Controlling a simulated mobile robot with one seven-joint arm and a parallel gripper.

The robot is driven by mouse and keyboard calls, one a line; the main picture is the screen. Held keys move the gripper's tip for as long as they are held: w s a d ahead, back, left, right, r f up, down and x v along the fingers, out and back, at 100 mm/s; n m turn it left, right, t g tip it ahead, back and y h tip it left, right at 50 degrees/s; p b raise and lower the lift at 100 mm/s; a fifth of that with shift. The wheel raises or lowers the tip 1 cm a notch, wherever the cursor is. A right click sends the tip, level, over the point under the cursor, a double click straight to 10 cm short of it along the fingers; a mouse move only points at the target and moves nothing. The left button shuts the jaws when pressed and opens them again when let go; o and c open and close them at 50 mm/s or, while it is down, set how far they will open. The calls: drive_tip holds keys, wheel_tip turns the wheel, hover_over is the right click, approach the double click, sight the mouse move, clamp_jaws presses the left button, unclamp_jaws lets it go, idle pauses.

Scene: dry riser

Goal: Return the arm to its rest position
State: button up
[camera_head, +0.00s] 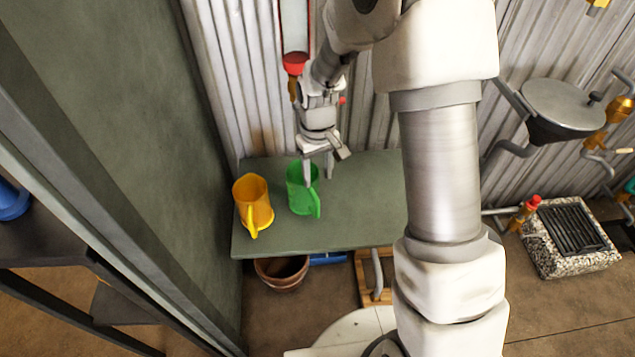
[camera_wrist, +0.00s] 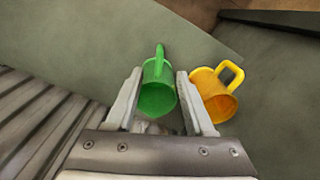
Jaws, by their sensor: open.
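My gripper (camera_head: 318,172) is open, with its fingers pointing down above the back of the green table. A green jug (camera_head: 301,190) stands upright on the table just left of and below the fingers in the head view. In the wrist view the green jug (camera_wrist: 158,90) shows between the two fingers of my gripper (camera_wrist: 157,88), with its handle pointing away. I cannot tell whether a finger touches it. A yellow jug (camera_head: 253,204) stands to the left of the green one. It also shows in the wrist view (camera_wrist: 213,97), right of the right finger.
The table (camera_head: 365,205) is clear to the right of the jugs. A corrugated wall (camera_head: 235,70) with a red-ended pipe (camera_head: 293,62) stands close behind my gripper. A green wall (camera_head: 130,120) rises at the left. A grey round-lidded vessel (camera_head: 560,105) is at the right.

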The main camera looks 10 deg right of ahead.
drive_tip(key=s+d+r+m+t, duration=0.15)
drive_tip(key=s+r, duration=0.25)
drive_tip(key=r, duration=0.5)
drive_tip(key=s+d+r+t, duration=0.1)
drive_tip(key=s+d+r, duration=0.2)
drive_tip(key=r, duration=0.5)
drive_tip(key=s+d+r+m+t, duration=0.1)
drive_tip(key=s+r+t, duration=0.1)
drive_tip(key=s+r, duration=0.35)
drive_tip(key=s+d+r+m+t, duration=0.1)
drive_tip(key=s+d+r+m, duration=0.15)
drive_tip(key=s, duration=0.65)
wheel_tip(320, 180, up, 19)
drive_tip(key=n+p, duration=0.1)
drive_tip(key=p, duration=1.8)
drive_tip(key=shift+w+a, duration=0.2)
drive_tip(key=shift+a, duration=0.15)
